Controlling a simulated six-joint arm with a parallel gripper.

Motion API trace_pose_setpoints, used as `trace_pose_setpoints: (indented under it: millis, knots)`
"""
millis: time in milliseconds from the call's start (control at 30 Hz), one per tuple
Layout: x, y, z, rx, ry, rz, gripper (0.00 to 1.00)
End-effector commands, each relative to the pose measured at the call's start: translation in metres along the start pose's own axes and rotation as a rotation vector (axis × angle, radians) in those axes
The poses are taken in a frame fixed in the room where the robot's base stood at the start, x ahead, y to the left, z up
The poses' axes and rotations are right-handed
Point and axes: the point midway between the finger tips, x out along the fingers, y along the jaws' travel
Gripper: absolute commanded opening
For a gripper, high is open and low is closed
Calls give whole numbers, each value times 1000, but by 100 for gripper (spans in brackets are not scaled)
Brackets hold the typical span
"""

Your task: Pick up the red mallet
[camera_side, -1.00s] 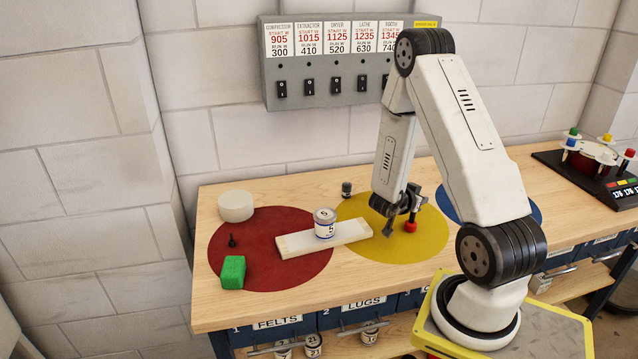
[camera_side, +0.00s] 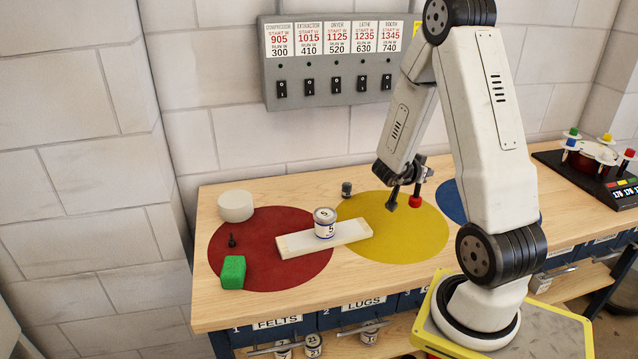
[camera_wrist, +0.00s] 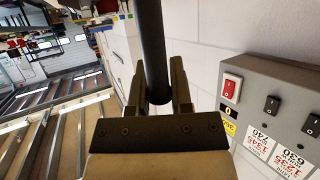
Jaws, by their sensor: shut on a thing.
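The red mallet (camera_side: 415,202) hangs head down from my gripper (camera_side: 409,186), with its red head above the yellow disc (camera_side: 375,238). My gripper is shut on the mallet's dark handle (camera_wrist: 151,45). In the wrist view the handle runs up between the two fingers, and the red head does not show there. The mallet appears clear of the bench in the side view.
A tin (camera_side: 324,226) stands on a pale board (camera_side: 350,232) spanning the red disc (camera_side: 300,218) and the yellow disc. A green block (camera_side: 233,272), a white cylinder (camera_side: 236,206) and a small dark weight (camera_side: 346,189) stand nearby. A switch panel (camera_side: 330,75) is on the wall behind.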

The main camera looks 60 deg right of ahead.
Motion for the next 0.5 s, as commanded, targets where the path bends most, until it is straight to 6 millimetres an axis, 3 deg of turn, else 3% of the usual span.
trace_pose_setpoints:
  millis: [200,500]
  knots:
    - [-5,0,-12,1,1,1,0]
    - [-6,0,-15,0,0,0,0]
